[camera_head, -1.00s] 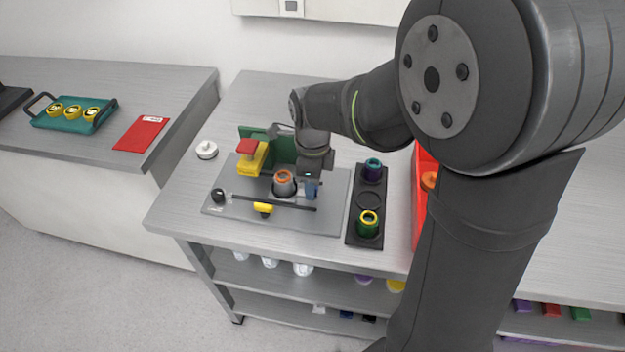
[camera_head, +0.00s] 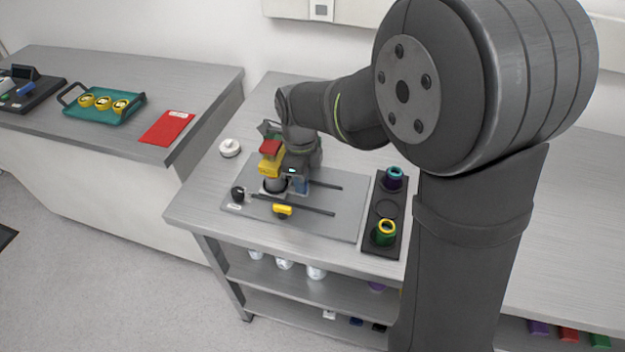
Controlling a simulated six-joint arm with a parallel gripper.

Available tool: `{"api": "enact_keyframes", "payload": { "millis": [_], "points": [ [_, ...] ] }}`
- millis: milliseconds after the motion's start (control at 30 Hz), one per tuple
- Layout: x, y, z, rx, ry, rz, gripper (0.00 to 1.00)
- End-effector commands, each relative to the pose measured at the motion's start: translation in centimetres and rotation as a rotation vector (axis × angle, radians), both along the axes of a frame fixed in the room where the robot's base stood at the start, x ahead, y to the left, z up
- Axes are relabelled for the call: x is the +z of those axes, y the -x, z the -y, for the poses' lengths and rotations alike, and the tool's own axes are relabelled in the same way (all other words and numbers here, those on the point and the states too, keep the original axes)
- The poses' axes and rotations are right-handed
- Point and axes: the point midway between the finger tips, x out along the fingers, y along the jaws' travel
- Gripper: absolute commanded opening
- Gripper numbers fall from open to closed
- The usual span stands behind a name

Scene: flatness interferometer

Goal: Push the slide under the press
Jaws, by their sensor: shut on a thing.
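The press, with a red top (camera_head: 270,147) and yellow body (camera_head: 270,164), stands at the back left of the grey base plate (camera_head: 335,212). The slide (camera_head: 275,188) carries a grey cylinder and sits directly below the yellow press head. The cylinder's upper part and orange ring are hidden. Two dark rails run across the plate to the right. My gripper (camera_head: 300,181) is just right of the cylinder, pointing down, shut on a small blue handle (camera_head: 301,187) beside the slide. The fingertips are mostly hidden.
A yellow knob (camera_head: 282,210) and a black knob (camera_head: 238,193) are on the plate. A black rack (camera_head: 376,240) with ringed cups stands to its right. A white round piece (camera_head: 230,147) lies left. A teal tray (camera_head: 122,115) and red booklet (camera_head: 167,128) lie on the left bench.

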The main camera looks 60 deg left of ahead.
Motion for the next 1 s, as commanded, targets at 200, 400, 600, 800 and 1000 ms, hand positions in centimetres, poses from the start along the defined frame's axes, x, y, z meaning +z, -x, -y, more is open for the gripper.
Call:
{"api": "enact_keyframes", "payload": {
  "millis": [200,400,600,800,1000],
  "points": [
    [0.1,0.4,-0.4,0.001,-0.013,-0.006,0.22],
    [0.1,0.3,-0.3,0.001,-0.009,-0.005,0.4],
    [0.2,0.2,-0.2,0.001,-0.008,-0.004,0.4],
    [2.5,0.2,-0.3,0.001,-0.012,-0.004,0.4],
    [7.3,0.2,-0.3,0.001,-0.013,-0.004,0.4]
  ]
}}
